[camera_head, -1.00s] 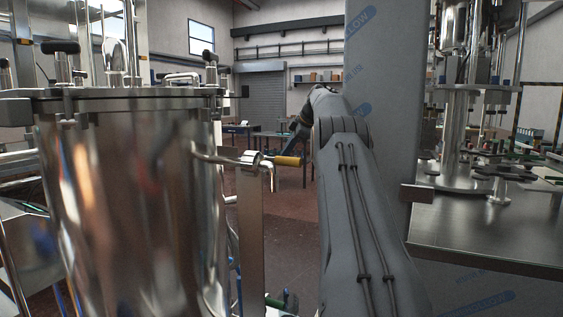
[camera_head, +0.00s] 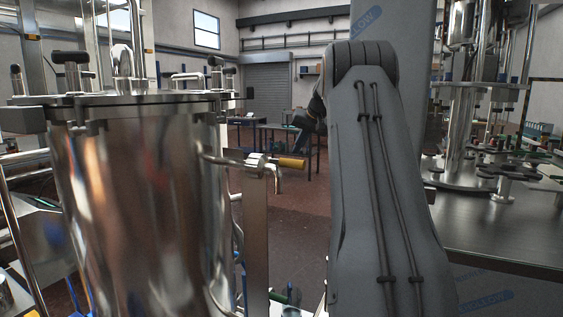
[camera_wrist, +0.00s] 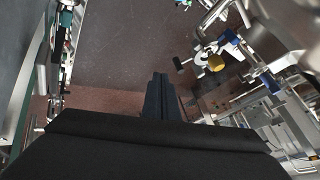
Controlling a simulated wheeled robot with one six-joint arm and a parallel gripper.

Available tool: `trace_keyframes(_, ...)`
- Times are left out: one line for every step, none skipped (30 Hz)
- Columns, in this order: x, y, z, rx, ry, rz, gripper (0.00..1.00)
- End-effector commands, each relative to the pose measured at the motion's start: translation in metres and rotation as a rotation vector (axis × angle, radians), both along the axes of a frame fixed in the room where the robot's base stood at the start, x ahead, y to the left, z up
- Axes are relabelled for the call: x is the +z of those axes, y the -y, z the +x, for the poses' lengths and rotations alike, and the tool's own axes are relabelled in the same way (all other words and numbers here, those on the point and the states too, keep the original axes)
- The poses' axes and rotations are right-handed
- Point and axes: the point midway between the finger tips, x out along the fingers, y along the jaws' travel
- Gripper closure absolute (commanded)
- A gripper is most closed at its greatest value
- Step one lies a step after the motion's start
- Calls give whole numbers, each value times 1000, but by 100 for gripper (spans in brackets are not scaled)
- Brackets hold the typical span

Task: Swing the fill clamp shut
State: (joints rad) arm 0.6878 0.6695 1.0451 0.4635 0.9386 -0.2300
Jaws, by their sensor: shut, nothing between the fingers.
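A clamp-like fitting with a yellow handle (camera_head: 291,163) sticks out to the right from the side of the shiny steel tank (camera_head: 135,200); I take it for the fill clamp. Its yellow end also shows in the wrist view (camera_wrist: 216,62), right of and beyond my gripper (camera_wrist: 160,78). My gripper is shut and empty, with its fingers together. In the head view my gripper (camera_head: 300,122) shows in part above and just right of the yellow handle, apart from it in the picture. The rest of it is hidden behind my arm. How far the clamp is swung is unclear.
A steel machine table (camera_head: 500,235) with posts and small fittings stands at the right. Work tables (camera_head: 275,128) stand at the back. The reddish floor between tank and machine is clear.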

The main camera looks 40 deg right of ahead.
Motion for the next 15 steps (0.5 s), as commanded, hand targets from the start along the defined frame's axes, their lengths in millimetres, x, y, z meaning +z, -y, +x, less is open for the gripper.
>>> trace_keyframes(1,-2,-4,-48,0,30,100)
trace_keyframes(1,-2,-5,-77,2,47,100)
trace_keyframes(1,-3,-7,-111,3,67,100)
trace_keyframes(1,-3,-8,-131,5,79,100)
trace_keyframes(2,-3,-9,-148,6,88,100)
trace_keyframes(1,-3,-10,-165,6,100,100)
trace_keyframes(0,-4,-11,-175,7,106,100)
trace_keyframes(0,-4,-11,-182,6,110,100)
trace_keyframes(-2,-4,-10,-188,6,115,100)
trace_keyframes(-3,-4,-9,-189,6,116,100)
trace_keyframes(-4,-3,-8,-190,6,116,100)
trace_keyframes(-7,-3,-5,-189,6,116,100)
trace_keyframes(-10,-3,-3,-189,6,116,100)
trace_keyframes(-14,-3,-1,-189,5,117,100)
trace_keyframes(-18,-3,3,-188,5,116,100)
